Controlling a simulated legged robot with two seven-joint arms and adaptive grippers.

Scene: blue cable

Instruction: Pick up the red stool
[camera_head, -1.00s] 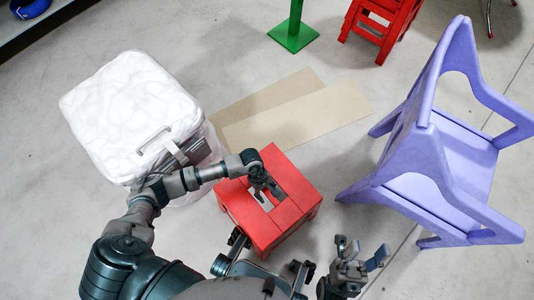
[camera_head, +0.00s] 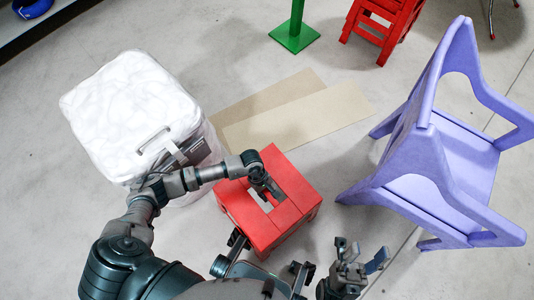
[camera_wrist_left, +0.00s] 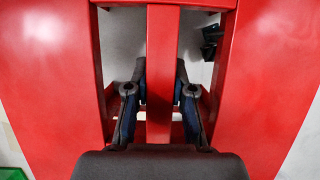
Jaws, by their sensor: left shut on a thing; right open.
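The red stool (camera_head: 241,208) stands on the floor in front of me, with a slotted top. In the left wrist view its red top (camera_wrist_left: 275,70) fills most of the frame, with a central bar (camera_wrist_left: 162,60) between two openings. My left gripper (camera_head: 268,189) reaches down into the top of the stool. In the left wrist view its two fingers (camera_wrist_left: 160,100) sit on either side of the central bar, shut on it. My right gripper (camera_head: 361,259) is open and empty, to the right of the stool and apart from it.
A white wrapped box (camera_head: 125,105) stands left of the stool. A purple chair (camera_head: 440,160) stands to the right. Flat beige boards (camera_head: 300,115) lie behind the stool. A green stand (camera_head: 294,38) and another red piece of furniture (camera_head: 380,25) are at the back.

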